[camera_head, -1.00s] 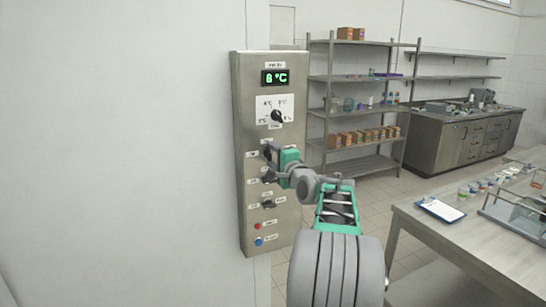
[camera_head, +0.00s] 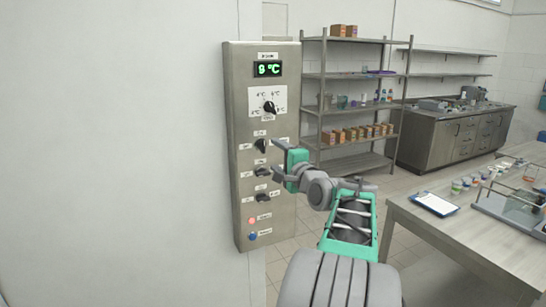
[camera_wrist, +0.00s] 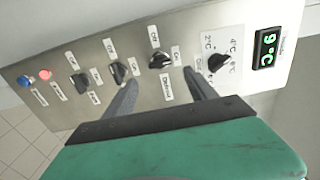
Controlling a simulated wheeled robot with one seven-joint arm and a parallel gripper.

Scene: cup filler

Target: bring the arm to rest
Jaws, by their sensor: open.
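My gripper (camera_head: 275,157) is in front of the steel control panel (camera_head: 241,205), just right of its upper switch knob (camera_head: 261,145). In the wrist view, my gripper (camera_wrist: 162,88) has its two grey fingers spread with nothing between the tips. The fingers point at the panel (camera_wrist: 143,42) and seem apart from its knobs. The display (camera_head: 268,69) reads 9 °C in green. Below it is a dial (camera_head: 269,108) with temperature marks. Two more black knobs sit lower, then a red button (camera_head: 252,221) and a blue button (camera_head: 253,236).
A steel table (camera_head: 402,212) at the right holds a clipboard (camera_head: 435,204), several small cups and a rack. Metal shelves (camera_head: 352,75) with boxes and a dark cabinet (camera_head: 455,139) stand behind. Tiled floor lies open between panel and table.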

